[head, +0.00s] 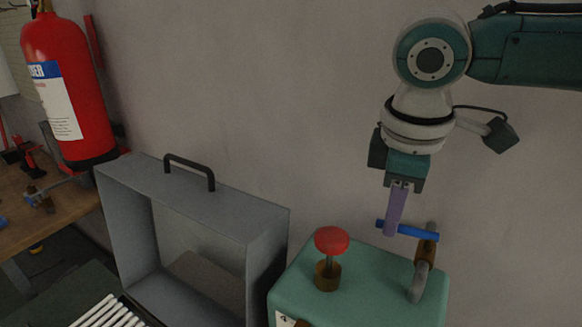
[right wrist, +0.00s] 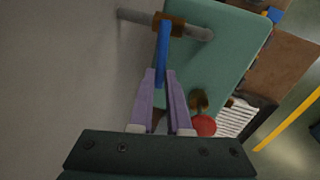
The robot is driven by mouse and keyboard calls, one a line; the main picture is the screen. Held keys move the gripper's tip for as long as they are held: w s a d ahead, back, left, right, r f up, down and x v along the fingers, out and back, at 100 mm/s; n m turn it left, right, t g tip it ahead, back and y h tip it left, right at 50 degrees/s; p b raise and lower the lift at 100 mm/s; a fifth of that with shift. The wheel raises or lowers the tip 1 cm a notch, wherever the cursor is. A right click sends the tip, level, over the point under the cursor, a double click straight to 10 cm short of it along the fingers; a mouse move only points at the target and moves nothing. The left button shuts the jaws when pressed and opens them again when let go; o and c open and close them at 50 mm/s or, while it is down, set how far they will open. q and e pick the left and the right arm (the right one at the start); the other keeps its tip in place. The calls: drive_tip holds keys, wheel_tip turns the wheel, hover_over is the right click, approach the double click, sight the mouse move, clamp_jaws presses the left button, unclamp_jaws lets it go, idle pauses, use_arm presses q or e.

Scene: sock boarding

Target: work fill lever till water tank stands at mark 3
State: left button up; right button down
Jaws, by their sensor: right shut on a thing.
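The blue fill lever (head: 418,233) sticks out from a brown collar (head: 427,246) on a grey curved pipe (head: 418,283) on top of the green box (head: 350,290). My right gripper (head: 392,229) has its purple fingers shut on the lever, to the left of the collar. In the right wrist view the blue lever (right wrist: 163,50) runs from the collar down between the fingertips. A white plate (head: 285,320) on the box's front is mostly cut off by the frame's bottom edge. No water level or mark 3 can be read. My left gripper is not in view.
A red knob (head: 331,240) on a brass base stands on the box, left of the lever. A grey open frame with a handle (head: 190,168) stands further left, near white slats (head: 108,313). A fire extinguisher (head: 67,90) is at the far left. The wall is close behind.

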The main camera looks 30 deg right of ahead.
drive_tip(key=shift+w+d+r+m+p, duration=0.15)
drive_tip(key=shift+r+m+p, duration=0.15)
drive_tip(key=shift+m+p, duration=0.2)
drive_tip(key=shift+w+d+f+m, duration=0.15)
drive_tip(key=shift+f+m, duration=0.1)
drive_tip(key=shift+m, duration=0.15)
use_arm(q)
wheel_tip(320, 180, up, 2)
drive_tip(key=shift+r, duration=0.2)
use_arm(e)
drive_tip(key=c, duration=0.9)
unclamp_jaws()
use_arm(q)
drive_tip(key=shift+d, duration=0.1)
use_arm(e)
drive_tip(key=shift+o, duration=0.2)
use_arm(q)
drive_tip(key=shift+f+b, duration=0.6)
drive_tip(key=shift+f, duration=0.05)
use_arm(e)
wheel_tip(320, 180, up, 10)
drive_tip(key=s+a, duration=0.1)
drive_tip(key=shift+a+f, duration=0.15)
drive_tip(key=shift+a, duration=0.2)
